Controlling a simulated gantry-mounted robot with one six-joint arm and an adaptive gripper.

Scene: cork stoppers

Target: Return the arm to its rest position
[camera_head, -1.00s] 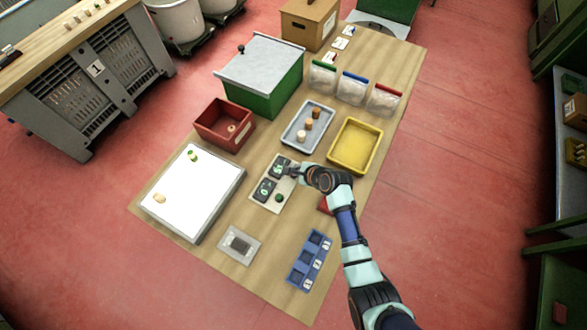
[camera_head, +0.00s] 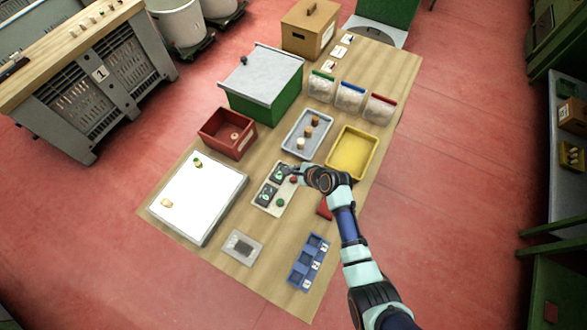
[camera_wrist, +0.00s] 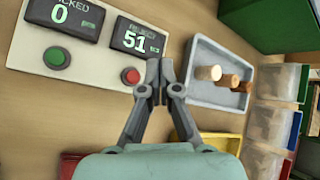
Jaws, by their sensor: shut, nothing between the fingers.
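My gripper (camera_head: 292,169) is shut and empty, with its fingertips together above the table. In the wrist view the fingertips (camera_wrist: 160,75) appear just right of the red button (camera_wrist: 130,76) on the pale button panel (camera_wrist: 100,62); I see no contact with it. The panel also carries a green button (camera_wrist: 56,58) and two dark displays, the left reading 0 and the right (camera_wrist: 140,38) reading 51. In the head view the panel (camera_head: 266,206) lies by my gripper, with the arm reaching in from the lower right.
A grey tray (camera_head: 288,143) with corks and a yellow tray (camera_head: 352,153) lie beyond my gripper. A red bin (camera_head: 215,137), a green box with a grey lid (camera_head: 262,76) and a white panel (camera_head: 195,205) stand left. A blue compartment tray (camera_head: 308,262) lies nearer.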

